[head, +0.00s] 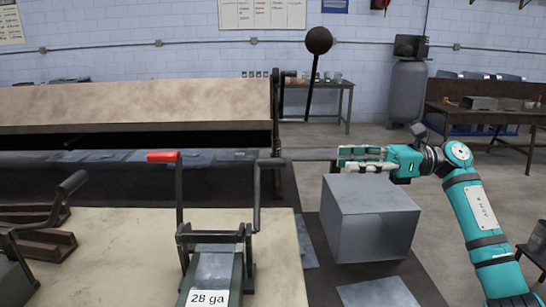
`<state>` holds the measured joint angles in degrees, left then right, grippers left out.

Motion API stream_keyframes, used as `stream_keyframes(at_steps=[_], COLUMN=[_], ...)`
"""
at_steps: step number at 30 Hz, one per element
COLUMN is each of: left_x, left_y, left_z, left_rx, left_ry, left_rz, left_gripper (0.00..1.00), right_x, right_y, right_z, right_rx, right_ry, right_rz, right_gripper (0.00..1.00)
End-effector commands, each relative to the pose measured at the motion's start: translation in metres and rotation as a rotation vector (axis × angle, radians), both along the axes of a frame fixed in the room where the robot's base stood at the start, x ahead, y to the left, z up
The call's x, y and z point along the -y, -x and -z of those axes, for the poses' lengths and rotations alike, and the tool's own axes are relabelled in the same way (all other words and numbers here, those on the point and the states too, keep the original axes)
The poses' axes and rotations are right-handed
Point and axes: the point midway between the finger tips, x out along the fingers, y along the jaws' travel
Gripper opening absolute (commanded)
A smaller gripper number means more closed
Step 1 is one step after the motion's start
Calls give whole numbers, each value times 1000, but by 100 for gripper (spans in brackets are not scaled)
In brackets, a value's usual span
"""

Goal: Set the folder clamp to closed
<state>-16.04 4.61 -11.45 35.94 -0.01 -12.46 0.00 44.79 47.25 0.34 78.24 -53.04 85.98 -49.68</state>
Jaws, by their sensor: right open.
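The folder (140,105) is the long machine with a broad beige beam across the left and middle. A dark lever with a black ball (318,40) rises at its right end. A red-gripped handle (162,156) stands upright on the nearer device labelled 28 ga. I cannot tell which lever works the clamp, or the clamp's state. My right gripper (341,158) is open and empty, with its fingers pointing left. In the picture it is just above the metal box, by the right end of a grey bar. My left gripper is out of view.
A grey sheet-metal box (370,220) stands below my right gripper. A device labelled 28 ga (214,272) is at the near edge of a beige bench top (110,265). Flat metal sheets (378,293) lie near the box. Open floor is to the right.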

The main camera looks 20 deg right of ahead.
Motion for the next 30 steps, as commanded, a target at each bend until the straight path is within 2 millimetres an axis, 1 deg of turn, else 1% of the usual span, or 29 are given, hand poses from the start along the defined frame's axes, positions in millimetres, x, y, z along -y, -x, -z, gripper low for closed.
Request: stream_keyframes(at_steps=[1, 3, 6, 8, 11, 15, 18, 21, 24, 30], left_x=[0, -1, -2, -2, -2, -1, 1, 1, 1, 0], left_y=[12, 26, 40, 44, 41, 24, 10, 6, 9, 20], left_z=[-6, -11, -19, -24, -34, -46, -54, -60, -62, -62], left_rx=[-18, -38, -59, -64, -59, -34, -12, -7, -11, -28], left_ry=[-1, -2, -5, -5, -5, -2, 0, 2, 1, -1], left_rz=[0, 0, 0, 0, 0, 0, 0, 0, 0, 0], left_gripper=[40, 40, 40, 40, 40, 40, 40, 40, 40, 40], right_x=[-10, -25, -46, -59, -80, -108, -125, -137, -146, -151], right_y=[-2, -6, -12, -16, -22, -30, -35, -39, -41, -43], right_z=[-3, -4, -5, -5, -5, -5, -4, -3, -2, 0], right_rx=[0, 0, 0, -1, -2, -1, 0, -1, 0, 0], right_ry=[0, -1, -1, -3, -3, -3, -2, -3, -2, 0], right_rz=[-5, -5, -6, -4, -4, -4, -3, -1, -1, 1], right_gripper=[44, 44, 44, 44, 44, 44, 44, 44, 44, 44])
